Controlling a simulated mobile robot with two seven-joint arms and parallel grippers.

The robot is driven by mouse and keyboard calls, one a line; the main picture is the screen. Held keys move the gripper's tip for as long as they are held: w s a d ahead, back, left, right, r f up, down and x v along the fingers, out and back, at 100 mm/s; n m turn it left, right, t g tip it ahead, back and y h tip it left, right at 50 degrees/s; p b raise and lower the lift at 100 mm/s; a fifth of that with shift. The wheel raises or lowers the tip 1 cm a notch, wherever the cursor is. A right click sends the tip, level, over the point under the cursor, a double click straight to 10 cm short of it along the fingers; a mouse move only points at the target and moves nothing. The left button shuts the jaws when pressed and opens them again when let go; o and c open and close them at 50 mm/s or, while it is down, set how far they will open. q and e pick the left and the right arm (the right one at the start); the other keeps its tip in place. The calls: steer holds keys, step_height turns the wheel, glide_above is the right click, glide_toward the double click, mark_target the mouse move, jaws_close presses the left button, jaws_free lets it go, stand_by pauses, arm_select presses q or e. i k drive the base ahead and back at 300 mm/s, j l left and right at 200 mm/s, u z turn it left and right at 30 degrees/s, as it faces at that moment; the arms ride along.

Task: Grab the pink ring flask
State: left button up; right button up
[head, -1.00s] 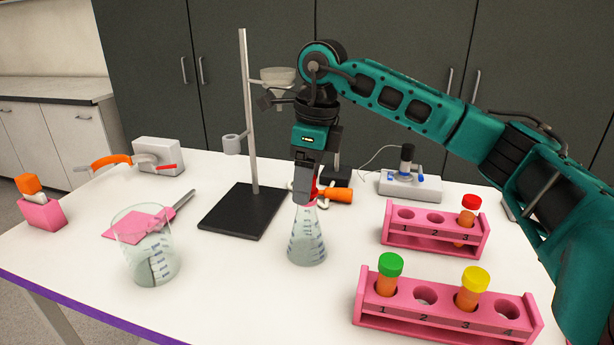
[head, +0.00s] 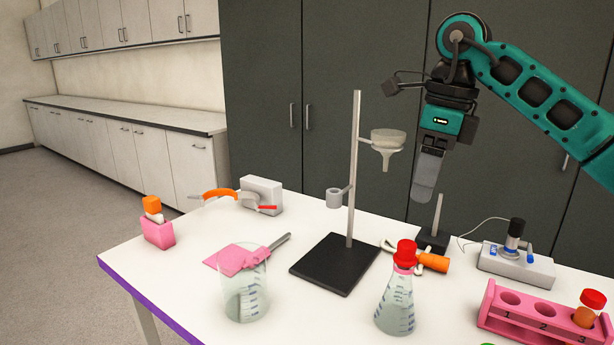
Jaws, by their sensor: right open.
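The pink ring flask (head: 395,308) is a clear conical flask with graduation marks, a pink ring (head: 402,270) at its neck and a red cap (head: 405,252) on top. It stands upright on the white table, right of the stand's black base. My right gripper (head: 424,193) points down in the air above the flask and a little to its right, clear of the cap. It is open and holds nothing; its fingers overlap from this side, so the gap between them is hidden. My left gripper is not in view.
A stand (head: 354,180) with a funnel (head: 387,140) rises left of the flask. A beaker (head: 245,295) stands at front left. A pink rack (head: 545,318) with a red-capped tube is at right. An orange-handled item (head: 433,262) lies behind the flask.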

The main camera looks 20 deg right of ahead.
mark_target(394, 313)
steer(key=k, duration=1)
